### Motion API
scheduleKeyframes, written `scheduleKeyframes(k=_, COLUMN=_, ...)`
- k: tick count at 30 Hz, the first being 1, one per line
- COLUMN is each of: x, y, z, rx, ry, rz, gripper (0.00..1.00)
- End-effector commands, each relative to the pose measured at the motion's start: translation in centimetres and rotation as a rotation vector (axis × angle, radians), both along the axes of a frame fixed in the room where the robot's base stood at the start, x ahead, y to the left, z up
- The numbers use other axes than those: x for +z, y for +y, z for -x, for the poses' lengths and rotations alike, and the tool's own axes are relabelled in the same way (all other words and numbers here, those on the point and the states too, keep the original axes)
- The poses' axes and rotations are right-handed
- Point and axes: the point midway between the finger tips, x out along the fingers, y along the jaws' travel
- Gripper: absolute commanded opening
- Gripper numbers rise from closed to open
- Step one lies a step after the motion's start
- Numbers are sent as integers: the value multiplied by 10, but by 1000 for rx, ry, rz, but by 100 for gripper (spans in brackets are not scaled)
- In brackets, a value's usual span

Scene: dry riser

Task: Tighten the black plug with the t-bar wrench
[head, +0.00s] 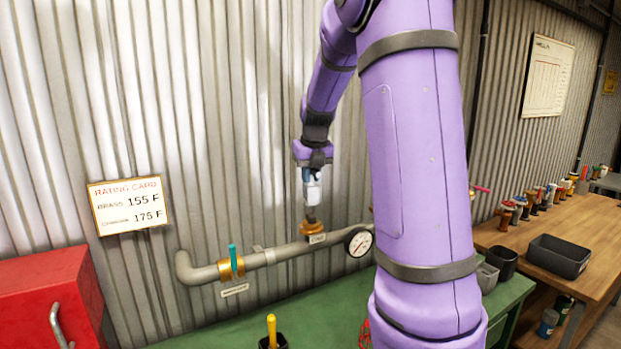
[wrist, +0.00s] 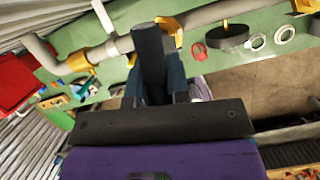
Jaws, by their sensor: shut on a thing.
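My gripper (head: 312,192) hangs fingers-down just above a brass fitting (head: 313,228) on the grey pipe. It is shut on a dark, bar-shaped thing (wrist: 148,55), which stands out between the fingers in the wrist view. In the head view a short dark piece (head: 311,214) shows between the fingertips and the brass fitting. I cannot tell whether this dark thing is the black plug or part of the t-bar wrench, or whether it touches the fitting. The fitting's opening is hidden. A yellow tool (head: 271,328) stands in a black cup on the green bench.
The pipe (head: 290,250) carries a teal-handled valve (head: 233,259) and a round gauge (head: 358,241). A red box (head: 48,305) stands left. A red ring (wrist: 198,51) lies on the green bench. A wooden table (head: 505,245) at right holds several fittings and a black bin (head: 558,256).

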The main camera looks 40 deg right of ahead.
Motion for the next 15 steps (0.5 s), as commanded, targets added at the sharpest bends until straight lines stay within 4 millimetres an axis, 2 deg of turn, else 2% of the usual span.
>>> scheduleKeyframes(k=8, x=8, y=0, z=0, rx=0, ry=-1, rz=0, gripper=0)
scheduleKeyframes(k=15, x=28, y=0, z=0, rx=0, ry=-1, rz=0, gripper=0)
